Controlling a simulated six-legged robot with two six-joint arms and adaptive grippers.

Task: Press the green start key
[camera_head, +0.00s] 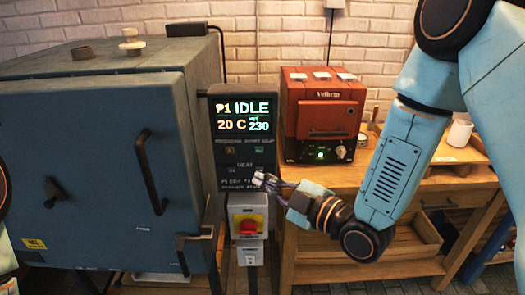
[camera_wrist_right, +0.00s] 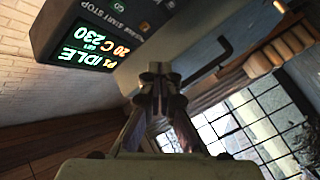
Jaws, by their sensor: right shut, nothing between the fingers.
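The control panel (camera_head: 215,165) has a lit display (camera_head: 243,117) reading P1 IDLE, 20 C and set 230. A small greenish key (camera_head: 259,150) shows below the display on the right; its label is too small to read surely. In the right wrist view the panel (camera_wrist_right: 62,22) appears tilted, its display (camera_wrist_right: 92,48) lit. My right gripper (camera_head: 262,180) is shut and empty, in front of the panel's lower right, below the greenish key. Its closed fingertips (camera_wrist_right: 160,75) show in the wrist view; contact with the panel cannot be told. My left gripper is out of view.
A grey box with a red and yellow switch (camera_head: 249,224) sits below the panel, close under my right gripper. The large blue kiln (camera_head: 90,150) with its door handle (camera_head: 150,172) stands left. A small red oven (camera_head: 322,110) stands on the wooden bench (camera_head: 385,178) at right.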

